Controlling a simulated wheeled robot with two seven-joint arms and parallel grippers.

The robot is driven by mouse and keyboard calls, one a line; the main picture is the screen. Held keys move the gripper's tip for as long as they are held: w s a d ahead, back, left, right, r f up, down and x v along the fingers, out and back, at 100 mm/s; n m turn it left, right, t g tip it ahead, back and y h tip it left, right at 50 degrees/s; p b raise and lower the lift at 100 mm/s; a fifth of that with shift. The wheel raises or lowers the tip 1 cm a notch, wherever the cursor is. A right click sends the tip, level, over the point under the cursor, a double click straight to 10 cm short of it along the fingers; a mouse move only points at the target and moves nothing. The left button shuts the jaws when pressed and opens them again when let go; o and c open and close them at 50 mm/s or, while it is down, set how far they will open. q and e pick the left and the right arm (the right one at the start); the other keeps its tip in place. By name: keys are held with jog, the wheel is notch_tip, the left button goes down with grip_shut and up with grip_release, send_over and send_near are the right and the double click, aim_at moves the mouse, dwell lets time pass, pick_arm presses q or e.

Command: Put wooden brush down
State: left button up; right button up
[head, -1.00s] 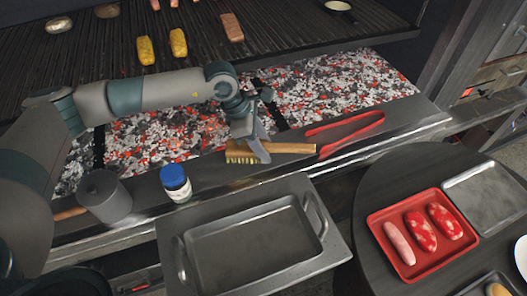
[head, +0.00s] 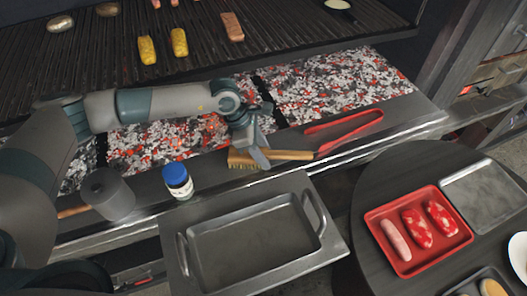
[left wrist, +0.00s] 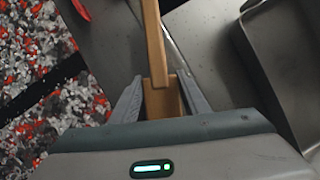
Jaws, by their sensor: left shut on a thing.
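The wooden brush (head: 287,155) has a tan handle pointing right and pale bristles at its left end. It is at the grey front ledge of the grill, left of the red tongs. My left gripper (head: 262,160) is shut on the brush near its head, with fingers pointing down. In the left wrist view the brush (left wrist: 155,45) runs up from between the two fingers (left wrist: 162,98). I cannot tell whether the bristles touch the ledge. My right gripper is not in view.
Red tongs (head: 345,131) lie on the ledge (head: 400,128). A blue-capped jar (head: 178,182) and a grey cylinder (head: 108,195) stand to the left. Glowing coals (head: 335,85) lie behind. An empty metal pan (head: 250,245) is in front. A red tray (head: 403,262) with meat sits on the round table.

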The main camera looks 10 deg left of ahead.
pick_arm(q)
jog(key=shift+f, duration=0.15)
jog(key=o, duration=1.1)
jog(key=shift+r, duration=0.3)
jog(key=shift+a+r, duration=0.2)
jog(key=shift+r, duration=0.1)
jog(key=b+v, duration=0.3)
jog(key=v, duration=0.8)
jog(key=shift+b, duration=0.3)
jog(key=shift+s+r, duration=0.1)
jog(key=shift+s, duration=0.1)
